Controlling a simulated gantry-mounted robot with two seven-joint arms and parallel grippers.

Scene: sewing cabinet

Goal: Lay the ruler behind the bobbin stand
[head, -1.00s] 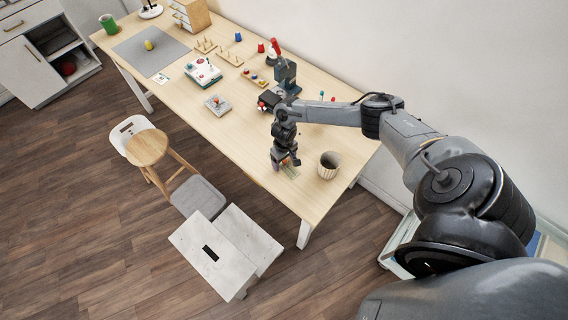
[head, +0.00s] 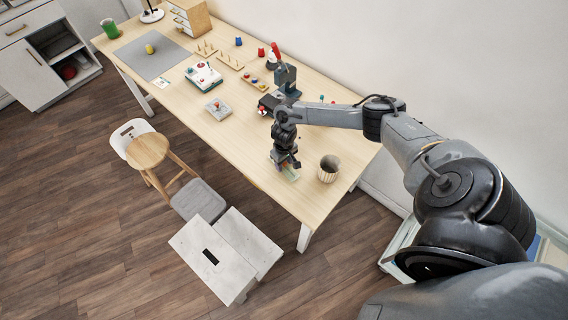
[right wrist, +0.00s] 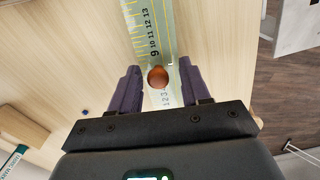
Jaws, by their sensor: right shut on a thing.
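A translucent greenish ruler (right wrist: 150,30) with yellow markings and a round brown knob (right wrist: 157,76) shows in the right wrist view. In the head view the ruler (head: 291,174) shows partly under my right gripper (head: 285,163), near the table's front edge. My right gripper's dark fingers (right wrist: 158,85) are on both sides of the knob, shut on the ruler by it. Two wooden stands with upright pegs (head: 206,50) (head: 230,62) and a board with coloured round pieces (head: 254,81) are farther along the table; I cannot tell which is the bobbin stand. My left gripper is out of view.
A striped cup (head: 328,171) stands right of my gripper. A dark machine (head: 286,78) stands near the wall behind my forearm. A small grey tray (head: 218,109) and a white box (head: 203,77) are to the left. Bare tabletop (head: 245,130) lies between tray and gripper.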

